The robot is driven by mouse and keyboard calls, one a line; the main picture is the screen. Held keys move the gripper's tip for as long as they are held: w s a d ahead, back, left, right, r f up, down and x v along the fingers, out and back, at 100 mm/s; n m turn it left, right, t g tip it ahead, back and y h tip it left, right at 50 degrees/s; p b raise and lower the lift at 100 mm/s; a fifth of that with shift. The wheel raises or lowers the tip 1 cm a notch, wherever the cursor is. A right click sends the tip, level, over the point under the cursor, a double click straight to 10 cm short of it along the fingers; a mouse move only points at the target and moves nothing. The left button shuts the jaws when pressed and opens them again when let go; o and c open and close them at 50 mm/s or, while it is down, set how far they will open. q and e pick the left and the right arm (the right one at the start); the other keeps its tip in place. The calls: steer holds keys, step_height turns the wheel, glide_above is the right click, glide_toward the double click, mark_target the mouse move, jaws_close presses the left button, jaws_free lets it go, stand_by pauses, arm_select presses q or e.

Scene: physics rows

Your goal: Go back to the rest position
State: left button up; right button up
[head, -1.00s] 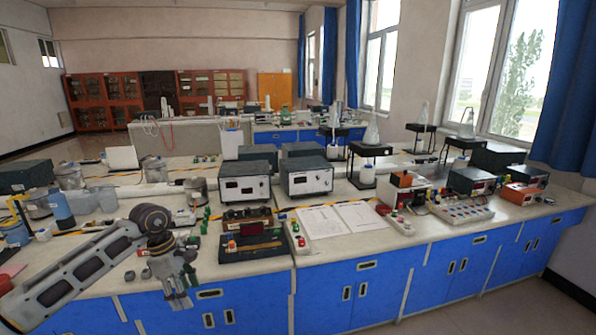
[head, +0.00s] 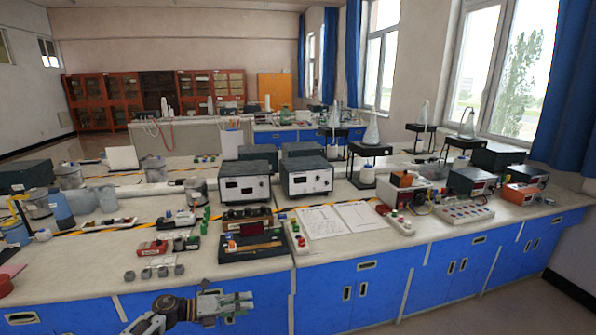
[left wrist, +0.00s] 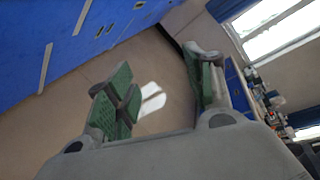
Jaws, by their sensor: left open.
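My left gripper (head: 238,303) is low in front of the bench's blue cabinets in the head view, below the worktop edge and pointing right. In the left wrist view its two green-padded fingers (left wrist: 160,90) stand wide apart with nothing between them. Behind them show the floor and blue cabinet doors. My right gripper is in neither view.
The worktop (head: 90,265) above my left gripper holds several small grey blocks (head: 154,272), a red-and-black device (head: 152,248) and a black board (head: 252,246). Two white meters (head: 306,180) stand farther back. The blue cabinets (head: 350,292) run along the front. Floor (left wrist: 160,75) is clear.

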arm_select(q)
steer(key=s+a+f+n+t+y, duration=0.1)
steer(key=a+f+n+t+y, duration=0.25)
steer(key=f+n, duration=0.55)
steer(key=s+a+f+n+t+y, duration=0.1)
steer(key=a+f+n+t+y, duration=0.2)
steer(key=f+n, duration=0.5)
steer(key=s+a+f+n+g+y, duration=0.1)
steer(key=s+a+f+n+y, duration=0.2)
steer(key=s+f, duration=0.5)
steer(key=s+a+f+n+g+y, duration=0.15)
steer(key=s+a+f+n, duration=0.3)
steer(key=f, duration=0.65)
steer(key=s+a+f+n+g+y, duration=0.1)
steer(key=s+f+n+g, duration=0.15)
steer(key=s+f, duration=0.5)
steer(key=s+f+n+g+y, duration=0.1)
steer(key=s+f+n+y, duration=0.3)
steer(key=s, duration=0.7)
steer(key=s+d+f+n+g, duration=0.1)
steer(key=s+f+g, duration=0.1)
steer(key=s, duration=0.9)
steer(key=s+d+f+n+g+h, duration=0.1)
steer(key=s+f, duration=0.4)
steer(key=s, duration=0.6)
steer(key=shift+s+f+n+g+h, duration=0.15)
steer(key=shift+n+g+h, duration=0.15)
steer(key=shift+n+g, duration=0.55)
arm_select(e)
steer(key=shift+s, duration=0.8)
